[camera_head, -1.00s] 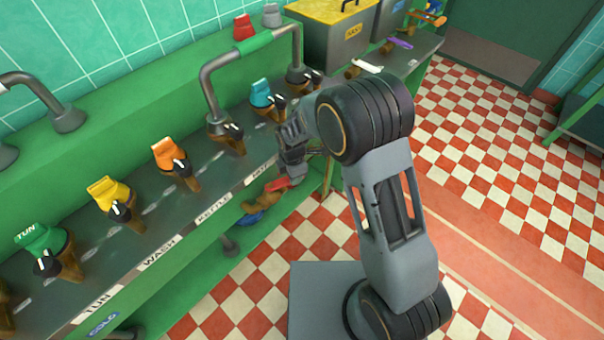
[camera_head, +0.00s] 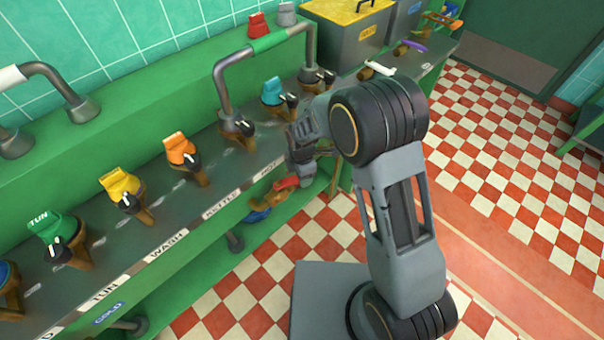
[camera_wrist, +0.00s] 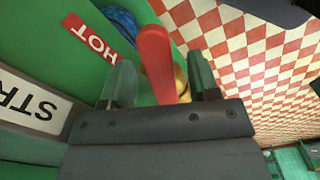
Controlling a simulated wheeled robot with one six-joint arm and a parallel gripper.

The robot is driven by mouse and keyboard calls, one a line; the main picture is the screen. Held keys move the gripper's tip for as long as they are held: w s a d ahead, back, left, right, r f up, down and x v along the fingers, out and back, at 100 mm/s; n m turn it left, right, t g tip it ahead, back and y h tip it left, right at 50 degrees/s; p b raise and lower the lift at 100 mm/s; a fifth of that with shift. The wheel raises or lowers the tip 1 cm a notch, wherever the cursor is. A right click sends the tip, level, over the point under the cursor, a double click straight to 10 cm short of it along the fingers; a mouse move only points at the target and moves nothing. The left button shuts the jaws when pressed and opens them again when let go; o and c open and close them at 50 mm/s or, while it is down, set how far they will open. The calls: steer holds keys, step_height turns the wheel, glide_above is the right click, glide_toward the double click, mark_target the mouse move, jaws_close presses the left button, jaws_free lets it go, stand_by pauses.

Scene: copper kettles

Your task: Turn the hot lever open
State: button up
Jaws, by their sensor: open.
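The red hot lever (camera_wrist: 157,62) stands between the two open fingers of my gripper (camera_wrist: 160,84) in the wrist view, with a brass part partly visible behind it. A red HOT sign (camera_wrist: 90,39) is on the green panel to its left. In the head view the red lever (camera_head: 287,183) shows on the front of the green counter, just below my gripper (camera_head: 298,165). I see no clear contact between fingers and lever; the fingertips are partly hidden in the head view.
Several coloured valve levers, such as an orange one (camera_head: 181,150) and a yellow one (camera_head: 120,186), line the counter. Bent pipes (camera_head: 222,85) and a grey box with a yellow lid (camera_head: 345,42) stand behind. The checkered floor (camera_head: 500,150) at right is clear.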

step_height(320, 180, up, 14)
steer(key=shift+f+p, duration=0.15)
steer(key=shift+p, duration=0.2)
